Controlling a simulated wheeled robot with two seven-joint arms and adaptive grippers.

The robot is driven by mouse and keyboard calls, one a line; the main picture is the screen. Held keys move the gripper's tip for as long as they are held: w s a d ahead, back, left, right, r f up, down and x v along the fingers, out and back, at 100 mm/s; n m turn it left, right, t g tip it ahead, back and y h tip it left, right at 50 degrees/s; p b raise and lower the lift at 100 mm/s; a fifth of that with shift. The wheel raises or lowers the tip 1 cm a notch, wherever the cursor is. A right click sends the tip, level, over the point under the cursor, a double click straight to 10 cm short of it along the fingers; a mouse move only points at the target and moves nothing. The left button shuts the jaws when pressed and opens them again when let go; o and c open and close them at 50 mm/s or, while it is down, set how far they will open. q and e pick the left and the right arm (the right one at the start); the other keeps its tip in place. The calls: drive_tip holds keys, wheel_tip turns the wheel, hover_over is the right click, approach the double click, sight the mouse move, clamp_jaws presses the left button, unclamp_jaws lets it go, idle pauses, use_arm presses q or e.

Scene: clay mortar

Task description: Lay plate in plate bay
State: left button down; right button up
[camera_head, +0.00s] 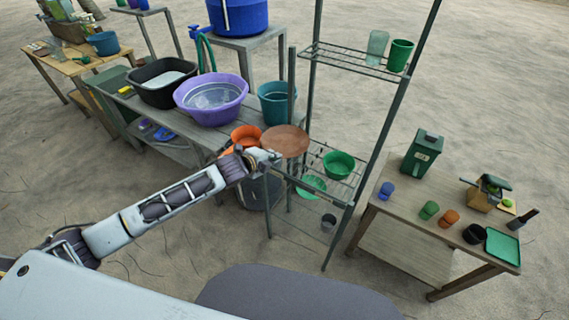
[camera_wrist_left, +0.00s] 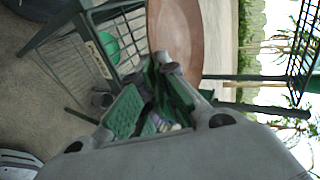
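A round brown plate (camera_head: 285,141) is at the tip of my left gripper (camera_head: 270,157), in front of the metal rack (camera_head: 372,150). In the left wrist view the plate (camera_wrist_left: 188,38) reaches up from between the fingertips (camera_wrist_left: 163,64), which are closed on its rim. The plate is held in the air at the rack's left side, above its lower wire shelf. That shelf bears a green bowl (camera_head: 338,165), and a lighter green plate (camera_head: 313,185) is at its left. I cannot tell which part of the rack is the plate bay. My right gripper is not in view.
Left of the rack, a bench holds a purple basin (camera_head: 211,98), a black tub (camera_head: 162,82) and a teal bucket (camera_head: 276,102). An orange basin (camera_head: 245,137) is close behind my left gripper. Rack posts stand near the plate. A table (camera_head: 408,197) with several cups stands right.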

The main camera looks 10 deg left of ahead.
use_arm(q)
wheel_tip(320, 180, down, 6)
idle(0.5)
drive_tip(key=shift+f, duration=0.1)
drive_tip(key=shift+f, duration=1.85)
drive_tip(key=shift+f, duration=0.15)
drive_tip(key=c, duration=1.6)
unclamp_jaws()
drive_tip(key=shift+c, duration=0.2)
drive_tip(key=v, duration=1.2)
